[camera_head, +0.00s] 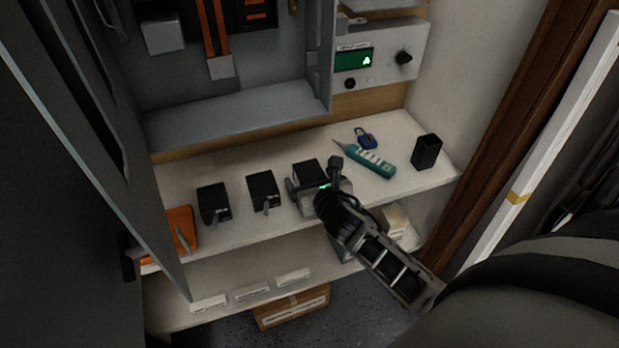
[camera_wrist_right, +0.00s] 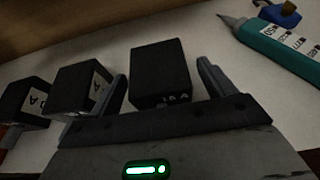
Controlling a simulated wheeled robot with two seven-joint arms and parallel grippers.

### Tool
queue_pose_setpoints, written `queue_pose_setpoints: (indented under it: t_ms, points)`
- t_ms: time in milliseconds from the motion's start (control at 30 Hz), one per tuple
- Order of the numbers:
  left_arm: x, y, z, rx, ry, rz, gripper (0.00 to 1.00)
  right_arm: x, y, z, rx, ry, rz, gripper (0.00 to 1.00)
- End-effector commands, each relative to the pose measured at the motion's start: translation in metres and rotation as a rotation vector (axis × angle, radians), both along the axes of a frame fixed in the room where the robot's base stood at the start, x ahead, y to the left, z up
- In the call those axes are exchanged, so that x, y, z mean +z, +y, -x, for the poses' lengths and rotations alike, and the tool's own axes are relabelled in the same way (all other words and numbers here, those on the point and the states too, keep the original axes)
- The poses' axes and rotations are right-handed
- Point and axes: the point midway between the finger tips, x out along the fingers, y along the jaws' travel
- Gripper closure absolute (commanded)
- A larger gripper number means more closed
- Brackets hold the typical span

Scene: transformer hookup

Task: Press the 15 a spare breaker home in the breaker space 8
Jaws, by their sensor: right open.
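Three black block-shaped breakers stand in a row on the white shelf: a left one (camera_head: 214,203), a middle one (camera_head: 262,190) and a right one (camera_head: 308,172). Their labels are too small or blurred for me to tell which is the 15 A spare. My right gripper (camera_head: 314,182) is open at the right breaker. In the right wrist view this breaker (camera_wrist_right: 160,72) stands between the two spread fingers, with a gap on each side. The panel enclosure (camera_head: 240,115) is above the shelf; breaker space 8 cannot be made out. My left gripper is not in view.
A teal tester (camera_head: 372,161), a blue padlock (camera_head: 366,138) and a black cup (camera_head: 426,152) are on the shelf (camera_head: 400,195) to the right. An orange item (camera_head: 181,228) is at its left end. A grey door (camera_head: 100,130) stands open on the left.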

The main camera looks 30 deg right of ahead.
Motion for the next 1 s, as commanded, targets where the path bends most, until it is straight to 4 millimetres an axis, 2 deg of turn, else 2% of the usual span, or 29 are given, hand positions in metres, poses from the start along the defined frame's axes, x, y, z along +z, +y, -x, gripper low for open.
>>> queue_pose_setpoints:
  t_ms: [100, 267, 300, 567, 733, 867, 1000]
  points:
    - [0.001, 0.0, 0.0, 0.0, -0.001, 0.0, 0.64, 0.0, 0.0, 0.0, 0.0, 0.0, 0.0, 0.21]
    - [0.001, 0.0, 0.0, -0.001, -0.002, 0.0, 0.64, 0.0, 0.0, 0.0, 0.0, 0.0, 0.0, 0.65]
    - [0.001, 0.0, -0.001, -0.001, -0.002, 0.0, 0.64, 0.0, 0.0, 0.0, 0.0, 0.0, 0.0, 0.69]
    - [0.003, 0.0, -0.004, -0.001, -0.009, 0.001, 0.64, 0.002, 0.0, 0.0, 0.0, -0.002, 0.0, 0.68]
    - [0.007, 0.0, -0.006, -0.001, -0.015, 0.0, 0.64, 0.012, -0.001, 0.0, 0.001, -0.004, 0.004, 0.68]
    - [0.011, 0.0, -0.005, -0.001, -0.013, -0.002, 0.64, 0.034, -0.001, 0.0, 0.004, -0.007, 0.006, 0.68]
    - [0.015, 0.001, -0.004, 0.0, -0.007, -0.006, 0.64, 0.065, 0.011, 0.024, 0.005, -0.004, 0.002, 0.68]
